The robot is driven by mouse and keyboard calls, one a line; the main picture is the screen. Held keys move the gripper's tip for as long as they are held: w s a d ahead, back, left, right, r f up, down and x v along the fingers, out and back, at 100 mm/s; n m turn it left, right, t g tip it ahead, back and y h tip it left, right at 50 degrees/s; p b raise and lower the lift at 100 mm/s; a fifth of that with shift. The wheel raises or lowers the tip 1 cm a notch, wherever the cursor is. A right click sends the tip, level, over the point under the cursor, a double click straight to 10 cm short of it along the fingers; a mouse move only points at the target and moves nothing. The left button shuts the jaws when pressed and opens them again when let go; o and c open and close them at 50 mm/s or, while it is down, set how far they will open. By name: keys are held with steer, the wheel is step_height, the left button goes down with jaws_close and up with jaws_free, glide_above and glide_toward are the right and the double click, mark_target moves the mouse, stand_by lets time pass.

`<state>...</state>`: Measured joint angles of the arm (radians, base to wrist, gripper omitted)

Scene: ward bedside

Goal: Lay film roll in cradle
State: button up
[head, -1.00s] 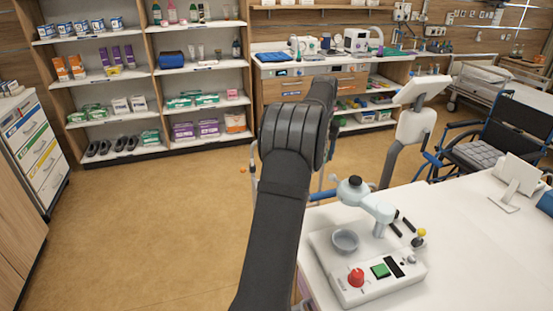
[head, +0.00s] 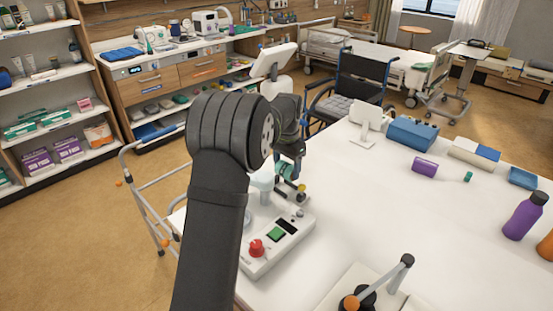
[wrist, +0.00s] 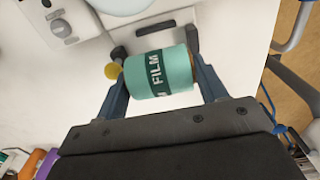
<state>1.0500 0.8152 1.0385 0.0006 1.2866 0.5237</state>
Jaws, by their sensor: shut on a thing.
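My gripper (wrist: 157,76) is shut on the teal film roll (wrist: 160,66), with a blue-grey finger at each end of it. The roll lies across the jaws and its dark band reads FILM. In the head view the roll (head: 284,171) is partly hidden by my arm, near the back of a white machine (head: 288,243) with a red knob and green button. In the wrist view two dark posts (wrist: 193,38) stand just beyond the roll, the left one by a yellow ball. They look like the cradle's arms. I cannot tell whether the roll touches them.
A white stand (head: 366,122), blue box (head: 412,133), purple cylinder (head: 424,167) and purple bottle (head: 524,216) stand on the white table. A lever device (head: 378,285) is at the front. Mid-table is clear. A walker frame (head: 150,205) stands left of the table.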

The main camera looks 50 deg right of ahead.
steer(key=shift+f, duration=2.4)
